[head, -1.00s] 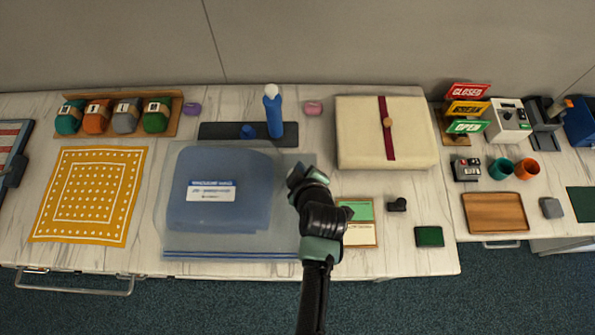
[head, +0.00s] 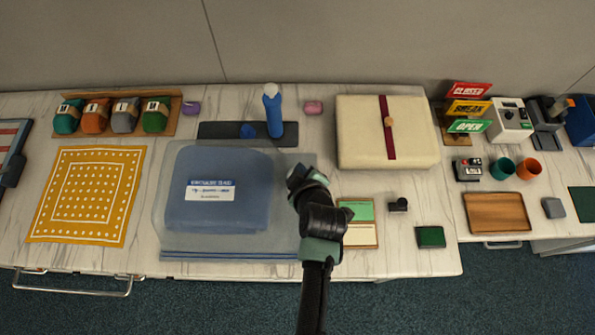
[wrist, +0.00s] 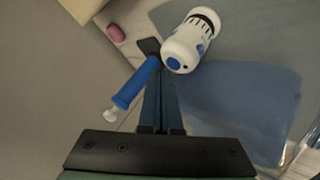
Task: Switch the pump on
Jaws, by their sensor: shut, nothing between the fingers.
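A white cylindrical pump with blue details (wrist: 192,40) stands out in the wrist view. A blue button-like spot and a dark dot show on its near end. In the head view I cannot make it out; my arm seems to cover it. My gripper (head: 300,175) is shut and empty over the right edge of the clear bag (head: 225,253). In the wrist view its closed fingers (wrist: 157,68) point up the picture, with the tips just left of the pump; I cannot tell whether they touch. The bag holds something blue and flat (head: 240,205) and bears a white label.
A blue hand pump with a white knob (head: 273,112) stands on a dark base (head: 215,130) behind the bag, left of my fingers in the wrist view (wrist: 130,90). A cream box (head: 360,120) stands at the right rear. Cards (head: 360,236) lie right of my arm.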

